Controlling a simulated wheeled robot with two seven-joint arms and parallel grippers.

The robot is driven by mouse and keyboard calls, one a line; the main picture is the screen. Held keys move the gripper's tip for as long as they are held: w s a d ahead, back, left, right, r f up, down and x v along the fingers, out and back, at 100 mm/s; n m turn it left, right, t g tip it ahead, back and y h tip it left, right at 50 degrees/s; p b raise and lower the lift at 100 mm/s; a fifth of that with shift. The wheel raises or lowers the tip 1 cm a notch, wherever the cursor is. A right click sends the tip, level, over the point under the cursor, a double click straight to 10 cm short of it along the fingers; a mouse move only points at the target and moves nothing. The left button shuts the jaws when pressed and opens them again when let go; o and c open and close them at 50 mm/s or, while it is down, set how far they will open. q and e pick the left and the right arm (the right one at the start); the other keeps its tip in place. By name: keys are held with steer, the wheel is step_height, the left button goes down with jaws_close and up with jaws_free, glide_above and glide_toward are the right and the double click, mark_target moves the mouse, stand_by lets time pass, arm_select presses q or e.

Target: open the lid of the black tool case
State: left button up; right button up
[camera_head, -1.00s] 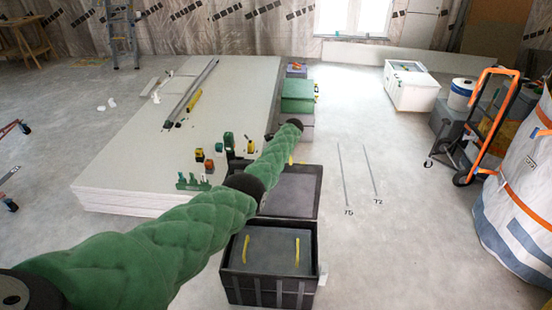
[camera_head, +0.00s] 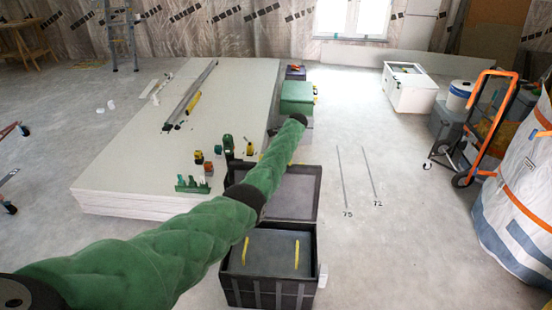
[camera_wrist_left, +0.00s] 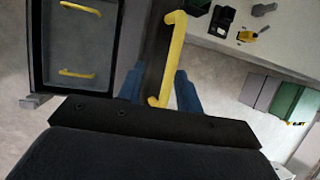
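The black tool case (camera_head: 268,292) stands on the floor at front centre in the head view. Its lid (camera_head: 292,192) stands raised at the back, with its grey inner face toward me. A grey tray (camera_head: 272,252) with two yellow handles shows inside; it is also at the upper left of the left wrist view (camera_wrist_left: 78,42). In the left wrist view the lid shows almost edge-on, with a yellow handle (camera_wrist_left: 170,55). My left gripper (camera_wrist_left: 159,88) has its blue fingers apart, one either side of the lid strip and handle. My right gripper is out of view.
A stack of pale panels (camera_head: 130,165) with tools on it lies left of the case. A green box (camera_head: 297,92) stands behind. An orange hand truck (camera_head: 490,125) and a large white bag (camera_head: 520,200) are at right.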

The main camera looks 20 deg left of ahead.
arm_select(q)
steer(key=v, duration=0.3)
steer(key=shift+d+r, duration=0.1)
steer(key=shift+r, duration=0.05)
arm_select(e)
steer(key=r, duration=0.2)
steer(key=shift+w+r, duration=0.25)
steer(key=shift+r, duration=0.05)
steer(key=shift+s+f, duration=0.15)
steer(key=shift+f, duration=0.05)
